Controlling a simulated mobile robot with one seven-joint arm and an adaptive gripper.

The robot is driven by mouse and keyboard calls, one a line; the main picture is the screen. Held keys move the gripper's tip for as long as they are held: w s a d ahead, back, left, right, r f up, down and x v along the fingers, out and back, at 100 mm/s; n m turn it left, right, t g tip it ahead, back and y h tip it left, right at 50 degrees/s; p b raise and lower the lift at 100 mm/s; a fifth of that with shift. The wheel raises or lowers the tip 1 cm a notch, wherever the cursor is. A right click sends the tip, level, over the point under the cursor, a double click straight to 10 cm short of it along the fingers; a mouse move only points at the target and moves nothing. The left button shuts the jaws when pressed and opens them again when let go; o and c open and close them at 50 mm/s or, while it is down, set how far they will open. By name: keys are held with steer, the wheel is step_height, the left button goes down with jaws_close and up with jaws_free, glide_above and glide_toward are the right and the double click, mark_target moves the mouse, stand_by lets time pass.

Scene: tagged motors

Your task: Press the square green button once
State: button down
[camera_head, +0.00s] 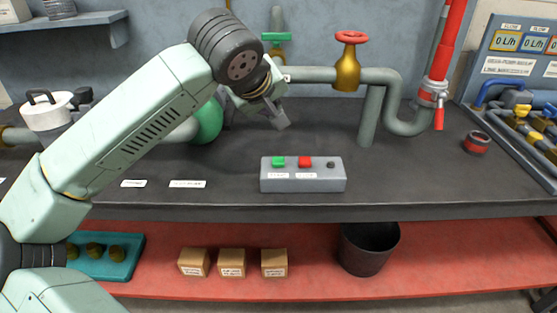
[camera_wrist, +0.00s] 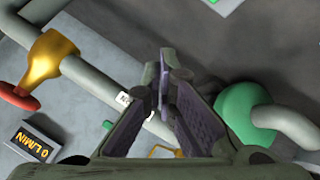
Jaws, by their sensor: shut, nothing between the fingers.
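The square green button (camera_head: 278,161) is on the left of the top of a grey control box (camera_head: 303,182) on the dark bench. A red square button (camera_head: 305,161) sits beside it, and a small dark knob (camera_head: 331,164) is on the right. My gripper (camera_head: 283,124) is shut and empty, above and behind the green button, clear of the box. In the wrist view my gripper's fingers (camera_wrist: 165,85) are together in the middle.
Behind my gripper a grey pipe carries a brass valve with a red wheel (camera_head: 351,38). A green pump-like body (camera_head: 208,122) stands to its left. Bench space around the box is mostly clear. A black bin (camera_head: 368,250) stands below.

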steer(key=b, duration=0.5)
glide_above(274, 160)
step_height(274, 160, down, 8)
steer(key=shift+r, duration=0.1)
steer(key=shift+f+b, duration=0.35)
steer(key=shift+b, duration=0.05)
steer(key=shift+f, duration=0.15)
stand_by(0.7)
steer(key=shift+f+b, duration=0.3)
steer(key=shift+b, duration=0.35)
steer(key=shift+f+b, duration=0.45)
steer(key=shift+b, duration=0.15)
stand_by(0.4)
steer(key=shift+r, duration=0.1)
steer(key=shift+d+r+p, duration=0.1)
steer(key=shift+r+p, duration=0.3)
steer(key=shift+r, duration=0.45)
